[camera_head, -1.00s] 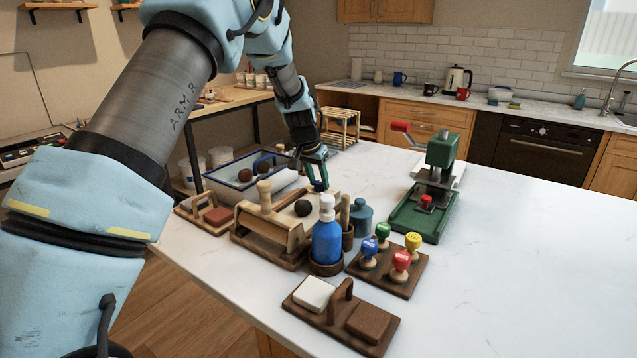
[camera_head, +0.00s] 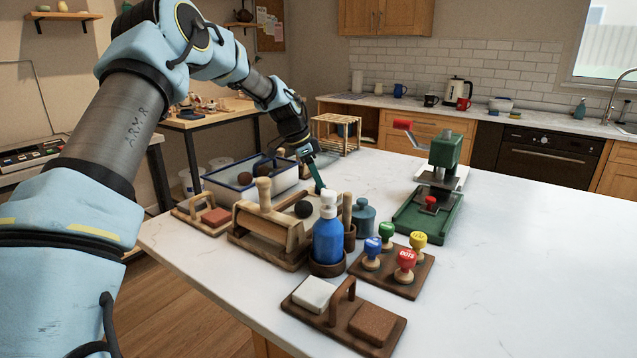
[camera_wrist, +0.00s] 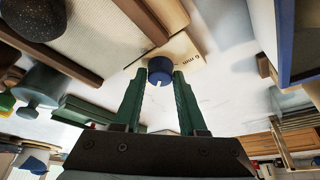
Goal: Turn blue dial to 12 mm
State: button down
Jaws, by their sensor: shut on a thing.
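The blue dial (camera_wrist: 160,70) sits between the two green fingertips of my gripper (camera_wrist: 161,78) in the wrist view. The gripper is shut on it from both sides. A white mark shows on the dial's near side, facing the gripper. A wooden plate (camera_wrist: 189,46) with a "6 mm" label lies just beside the dial; no other label is readable. In the head view my gripper (camera_head: 319,181) reaches down at the far end of the wooden slab roller (camera_head: 246,240). The dial cannot be made out there.
A blue spray bottle (camera_head: 328,243), a blue-grey lidded jar (camera_head: 364,218) and a stamp rack (camera_head: 395,274) stand in front and right. A blue-rimmed tray (camera_head: 228,187) with dark balls is left.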

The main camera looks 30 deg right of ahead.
jog(key=shift+m+g, duration=0.3)
jog(key=shift+m, duration=0.5)
jog(key=shift+c, duration=2.3)
grip_release()
jog(key=b+v, duration=0.2)
jog(key=v, duration=0.8)
jog(key=shift+r, duration=0.35)
jog(key=shift+w+a, duration=0.1)
jog(key=shift+w, duration=0.05)
